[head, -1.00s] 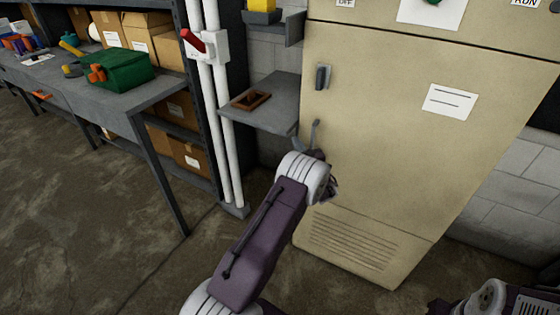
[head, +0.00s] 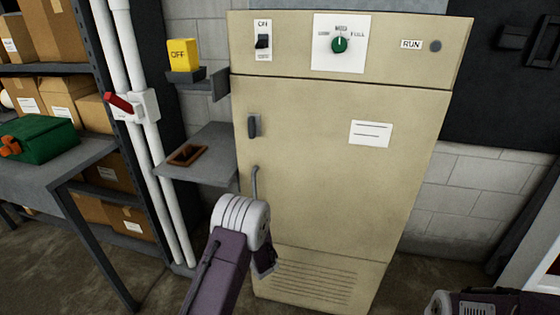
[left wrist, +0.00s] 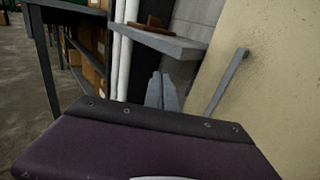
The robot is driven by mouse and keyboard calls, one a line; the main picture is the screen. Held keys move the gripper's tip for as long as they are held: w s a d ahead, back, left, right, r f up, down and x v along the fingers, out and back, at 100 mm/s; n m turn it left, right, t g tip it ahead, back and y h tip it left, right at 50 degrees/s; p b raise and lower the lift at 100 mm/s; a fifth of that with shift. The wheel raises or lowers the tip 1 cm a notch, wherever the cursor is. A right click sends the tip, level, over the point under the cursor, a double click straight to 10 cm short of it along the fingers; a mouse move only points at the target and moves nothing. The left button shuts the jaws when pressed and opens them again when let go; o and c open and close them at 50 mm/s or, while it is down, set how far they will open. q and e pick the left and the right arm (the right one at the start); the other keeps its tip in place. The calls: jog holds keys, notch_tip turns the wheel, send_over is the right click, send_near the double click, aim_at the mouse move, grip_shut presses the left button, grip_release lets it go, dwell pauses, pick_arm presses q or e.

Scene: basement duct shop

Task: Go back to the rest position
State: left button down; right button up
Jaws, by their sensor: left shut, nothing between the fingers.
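My left gripper (left wrist: 161,92) shows in the left wrist view with its two grey fingers together and nothing between them. In the head view my left arm reaches up from the bottom, its wrist in front of a tall beige cabinet (head: 330,190); the fingers cannot be made out there. A grey lever (head: 255,183) stands out from the cabinet just above my wrist. It also shows in the left wrist view (left wrist: 226,82), to the right of the fingers and apart from them. Part of my right arm shows at the bottom right, but its gripper is out of view.
A small grey shelf (head: 205,160) with a brown tray (head: 188,154) juts out left of the cabinet. White pipes carry a red-handled switch (head: 120,103). A yellow OFF block (head: 183,54) sits on a bracket. A workbench (head: 40,178) with a green box (head: 42,139) stands at left.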

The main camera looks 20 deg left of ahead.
pick_arm(q)
jog(key=s+a+r+n+g+y, duration=0.25)
jog(key=s+r+n, duration=0.25)
jog(key=r, duration=0.6)
jog(key=s+f+n+g+h, duration=0.25)
jog(key=s+n+g, duration=0.2)
jog(key=s, duration=0.35)
jog(key=s+f+n+g+h, duration=0.2)
jog(key=s+f+n+g, duration=0.25)
jog(key=s, duration=0.45)
jog(key=s+d+f+n+h, duration=0.3)
jog(key=d+n+h, duration=0.1)
jog(key=d, duration=0.3)
jog(key=s+d+f+n+h, duration=0.2)
jog(key=d+f+n+h, duration=0.1)
jog(key=d, duration=0.3)
jog(key=s+d+f+n+h, duration=0.3)
jog(key=d+n+h, duration=0.1)
jog(key=d, duration=0.3)
notch_tip(320, 180, up, 12)
jog(key=w+d+n+p, duration=0.1)
jog(key=w+p, duration=0.1)
jog(key=p, duration=1)
jog(key=shift+w+r+t+h, duration=0.25)
jog(key=shift+w+t+h, duration=0.05)
jog(key=shift+w+t, duration=0.1)
jog(key=shift+d, duration=0.1)
